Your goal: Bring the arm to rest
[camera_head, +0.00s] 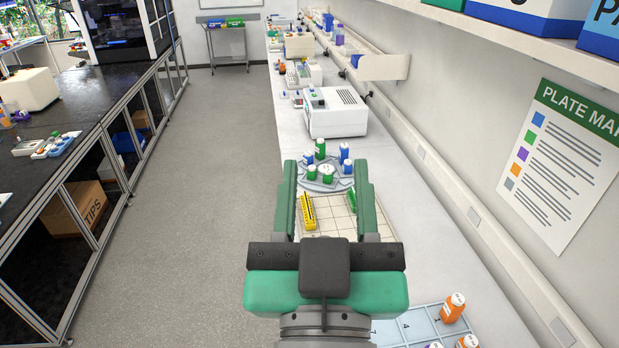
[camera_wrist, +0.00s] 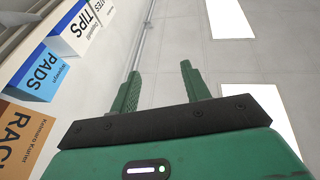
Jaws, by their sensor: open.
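My gripper (camera_head: 325,182) is green with a dark crossbar and is seen from behind in the head view, above the white bench. Its two fingers are spread apart and nothing is between them. In the wrist view my gripper (camera_wrist: 158,82) points up toward the ceiling, also open and empty. Beyond the fingers in the head view is a round rack (camera_head: 313,186) with green- and blue-capped bottles. A gridded tray (camera_head: 325,222) with yellow and green strips shows between and below the fingers.
A white instrument (camera_head: 336,112) stands farther along the bench. A numbered tray (camera_head: 392,333) with orange bottles (camera_head: 453,307) is at the lower right. A shelf with boxes (camera_wrist: 42,75) runs along the wall, and a poster (camera_head: 560,160) hangs below it. The grey aisle floor (camera_head: 200,200) is clear.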

